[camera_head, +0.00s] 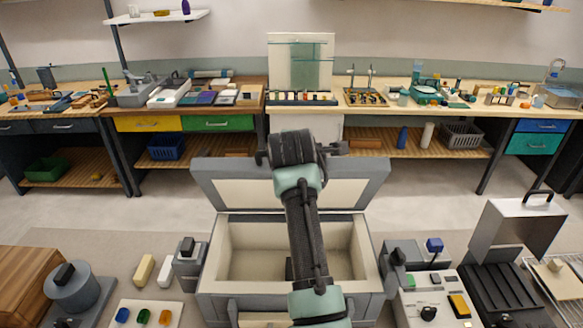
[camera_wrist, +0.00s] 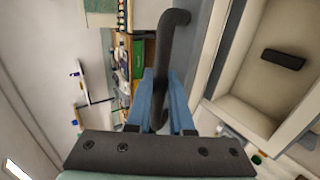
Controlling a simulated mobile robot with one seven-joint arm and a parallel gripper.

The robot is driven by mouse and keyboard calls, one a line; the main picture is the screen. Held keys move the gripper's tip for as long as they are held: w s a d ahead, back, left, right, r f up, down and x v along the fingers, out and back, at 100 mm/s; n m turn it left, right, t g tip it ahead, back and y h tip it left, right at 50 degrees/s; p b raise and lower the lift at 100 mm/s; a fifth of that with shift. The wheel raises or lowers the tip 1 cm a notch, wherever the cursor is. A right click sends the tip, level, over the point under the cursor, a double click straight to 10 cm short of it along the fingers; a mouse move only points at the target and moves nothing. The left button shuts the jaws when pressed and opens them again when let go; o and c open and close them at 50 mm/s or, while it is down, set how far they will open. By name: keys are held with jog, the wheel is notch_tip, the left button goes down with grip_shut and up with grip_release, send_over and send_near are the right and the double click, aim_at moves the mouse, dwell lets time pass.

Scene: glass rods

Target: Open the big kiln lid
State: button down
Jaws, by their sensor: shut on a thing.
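The big kiln (camera_head: 235,245) stands in front of me, a grey box with a cream lining. Its lid (camera_head: 355,192) is raised at the back, steeply tilted, with its cream inner face towards me and the chamber uncovered. My arm reaches over the chamber to the lid's top edge, hiding the lid's middle. In the wrist view my gripper (camera_wrist: 162,82) has its blue fingers shut on the black curved lid handle (camera_wrist: 175,35). The fingertips are hidden in the head view. A dark block (camera_wrist: 283,58) lies inside the chamber.
A smaller lidded box (camera_head: 517,230) stands open at the right. A control panel (camera_head: 438,300) is right of the kiln. A round grey pot (camera_head: 75,288) is at the left. Workbenches line the back wall, with clear floor (camera_head: 425,190) between.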

jog(key=shift+w+r, duration=0.15)
jog(key=shift+w, duration=0.45)
jog(key=c, duration=0.8)
grip_release()
jog(key=shift+s, duration=0.1)
jog(key=b+v, duration=0.4)
jog(key=v, duration=0.9)
jog(key=shift+r+b, duration=0.15)
jog(key=shift+b, duration=0.25)
